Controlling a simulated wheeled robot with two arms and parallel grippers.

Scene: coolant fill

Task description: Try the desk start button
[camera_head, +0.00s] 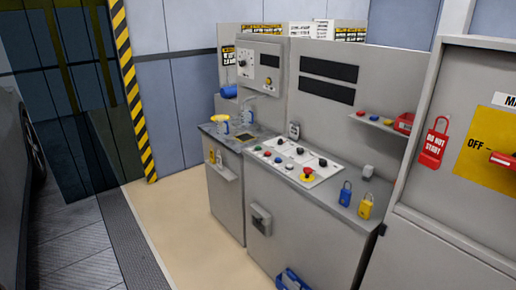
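The grey control desk (300,225) stands in the middle of the view. A pale button panel (322,170) lies on its sloping top. It carries several small buttons in red, green, black and other colours. A red mushroom button (307,171) on a yellow base sits at the panel's near right end. The buttons are too small for me to read any labels, so I cannot tell which one is the start button. Neither of my grippers shows in this view, and nothing touches the panel.
A blue padlock (345,194) and a yellow padlock (366,207) are at the desk's right end. A blue object (291,280) is low in front. The floor (190,220) at left is clear.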

